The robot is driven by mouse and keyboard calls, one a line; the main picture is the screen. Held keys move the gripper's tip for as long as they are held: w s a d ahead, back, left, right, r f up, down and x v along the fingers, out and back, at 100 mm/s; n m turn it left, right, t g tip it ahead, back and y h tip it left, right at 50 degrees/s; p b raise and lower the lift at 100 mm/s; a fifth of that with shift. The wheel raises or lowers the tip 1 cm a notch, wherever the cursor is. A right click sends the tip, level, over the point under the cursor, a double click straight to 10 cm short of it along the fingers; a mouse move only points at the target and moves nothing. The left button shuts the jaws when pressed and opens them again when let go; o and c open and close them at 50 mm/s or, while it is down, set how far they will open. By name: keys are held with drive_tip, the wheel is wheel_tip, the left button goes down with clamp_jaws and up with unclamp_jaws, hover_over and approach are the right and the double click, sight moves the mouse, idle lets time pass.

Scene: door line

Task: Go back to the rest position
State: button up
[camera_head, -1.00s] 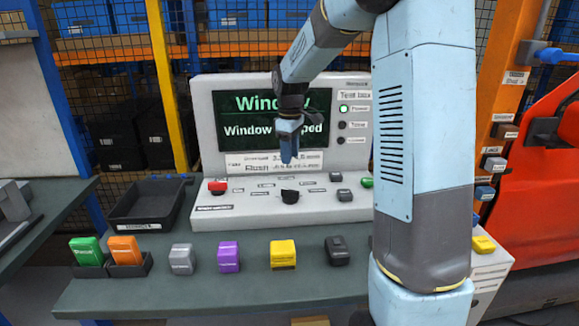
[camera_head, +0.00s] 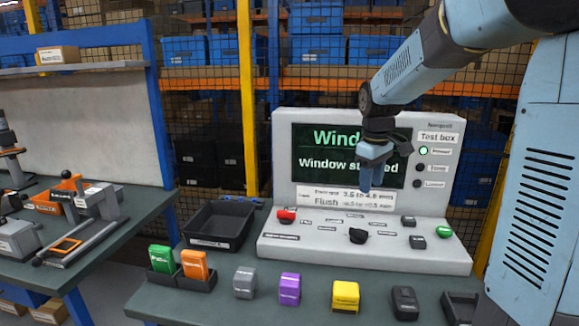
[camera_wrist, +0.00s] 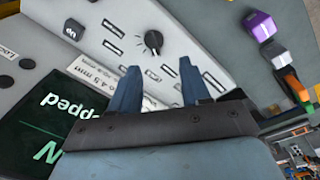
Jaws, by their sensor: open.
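My gripper (camera_head: 366,185) hangs in front of the test box screen (camera_head: 330,155), which reads "Window" and "Window stopped" in part behind my gripper. In the wrist view my gripper (camera_wrist: 160,85) has its two blue fingers apart with nothing between them. The test box (camera_head: 283,190) has a sloped panel with a black knob (camera_head: 357,236), a red button (camera_head: 286,215) and a green button (camera_head: 444,232). The knob also shows in the wrist view (camera_wrist: 153,41), beyond the fingertips and apart from them.
On the bench front stand a green block (camera_head: 161,259), an orange block (camera_head: 195,265), a grey block (camera_head: 245,282), a purple block (camera_head: 289,289), a yellow block (camera_head: 345,297) and a black block (camera_head: 405,303). A black bin (camera_head: 215,228) stands left. A second bench (camera_head: 100,262) holds fixtures.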

drive_tip(key=s+r+m+t, duration=0.2)
drive_tip(key=s+m, duration=0.2)
drive_tip(key=s, duration=0.8)
drive_tip(key=s+r+m+t, duration=0.1)
drive_tip(key=s+m+t, duration=0.1)
drive_tip(key=s, duration=1.1)
drive_tip(key=shift+s+d+r+m, duration=0.3)
drive_tip(key=shift+r+m, duration=0.1)
drive_tip(key=shift+m, duration=0.5)
